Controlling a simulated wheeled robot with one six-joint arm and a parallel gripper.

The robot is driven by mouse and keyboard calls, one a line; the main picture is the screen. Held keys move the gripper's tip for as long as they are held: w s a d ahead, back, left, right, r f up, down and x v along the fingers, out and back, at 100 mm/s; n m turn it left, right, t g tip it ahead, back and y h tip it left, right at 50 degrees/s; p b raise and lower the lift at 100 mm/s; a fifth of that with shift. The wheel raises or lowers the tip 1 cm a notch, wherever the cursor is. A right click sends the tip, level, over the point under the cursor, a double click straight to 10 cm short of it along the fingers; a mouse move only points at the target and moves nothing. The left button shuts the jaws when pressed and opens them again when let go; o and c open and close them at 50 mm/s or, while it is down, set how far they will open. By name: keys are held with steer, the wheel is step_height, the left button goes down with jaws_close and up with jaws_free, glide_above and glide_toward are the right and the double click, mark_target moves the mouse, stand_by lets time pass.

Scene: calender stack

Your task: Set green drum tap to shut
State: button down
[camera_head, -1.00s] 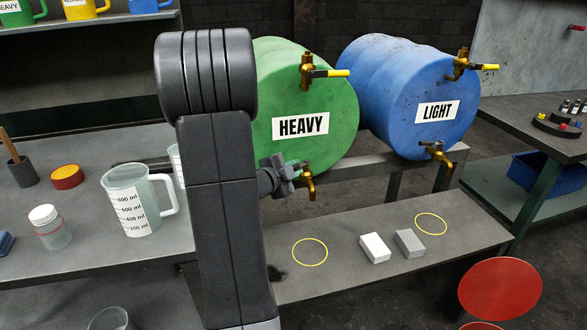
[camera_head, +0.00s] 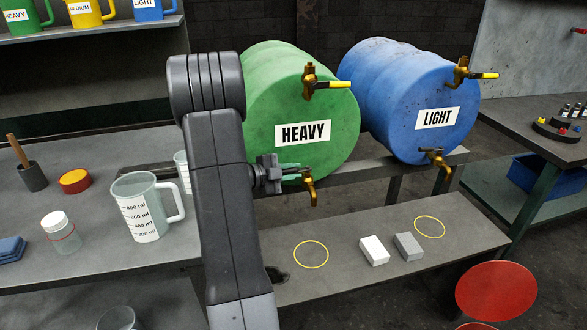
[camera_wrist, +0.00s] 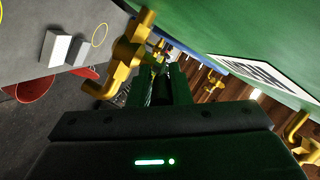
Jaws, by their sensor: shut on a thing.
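The green drum (camera_head: 290,85), labelled HEAVY, lies on its side on a rack. Its lower brass tap (camera_head: 309,190) sits at the bottom of its front face, spout down. The tap also shows in the wrist view (camera_wrist: 125,58), just ahead and left of my fingers. My gripper (camera_head: 292,171) reaches in from the left against the tap, and its fingers (camera_wrist: 161,85) are shut on the tap's handle. The handle is mostly hidden between the fingers, so I cannot tell its exact angle. An upper brass tap (camera_head: 311,82) has a yellow lever pointing right.
A blue drum (camera_head: 395,85) labelled LIGHT stands to the right with its own taps. Below, a grey bench (camera_head: 345,225) holds a white block (camera_head: 374,251) and a grey block (camera_head: 408,246). A measuring jug (camera_head: 138,210) stands on the left table. A red stool (camera_head: 497,290) is front right.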

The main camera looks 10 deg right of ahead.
steer(key=shift+w+r+m+g+h+p, duration=0.2)
steer(key=shift+w+m+g+h+p, duration=0.15)
steer(key=shift+m+g, duration=0.45)
steer(key=shift+w, duration=0.1)
steer(key=c, duration=1.4)
jaws_free()
steer(key=shift+f, duration=0.1)
steer(key=v, duration=0.7)
steer(key=shift+a+b, duration=0.3)
steer(key=shift+d, duration=0.1)
steer(key=x, duration=0.7)
steer(key=shift+d, duration=0.35)
steer(key=shift+s+a+f+n, duration=0.1)
steer(key=shift+s+f+n, duration=0.1)
steer(key=shift+n, duration=0.1)
steer(key=shift+s+r+n+t, duration=0.15)
steer(key=shift+s+n+t, duration=0.1)
steer(key=shift+n+t, duration=0.4)
